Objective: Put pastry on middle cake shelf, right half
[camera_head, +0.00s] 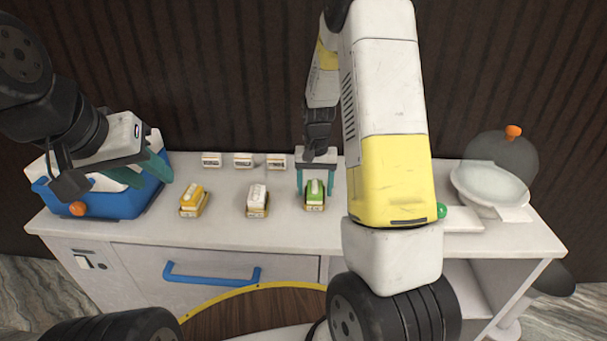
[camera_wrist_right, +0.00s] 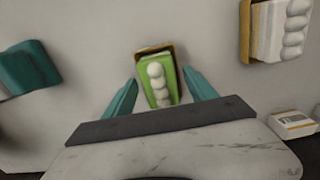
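Three pastries stand in a row on the counter: a yellow one (camera_head: 193,201), a white one (camera_head: 257,201) and a green one (camera_head: 315,194). The green pastry, with white blobs on top and a golden-brown tray, also shows in the right wrist view (camera_wrist_right: 158,82). My right gripper (camera_head: 315,184) is open, its teal fingers on either side of the green pastry; narrow gaps appear to remain beside it. The white pastry is partly seen in the wrist view (camera_wrist_right: 275,30). My left gripper (camera_head: 150,175) is open and empty above the blue box. I cannot make out a cake shelf.
The blue box (camera_head: 105,203) stands at the counter's left. Small white label cards (camera_head: 243,160) line the back. A glass dome (camera_head: 500,155) with an orange knob and a white dish (camera_head: 487,188) are at right. My right arm hides part of the counter. A teal object (camera_wrist_right: 28,68) lies nearby.

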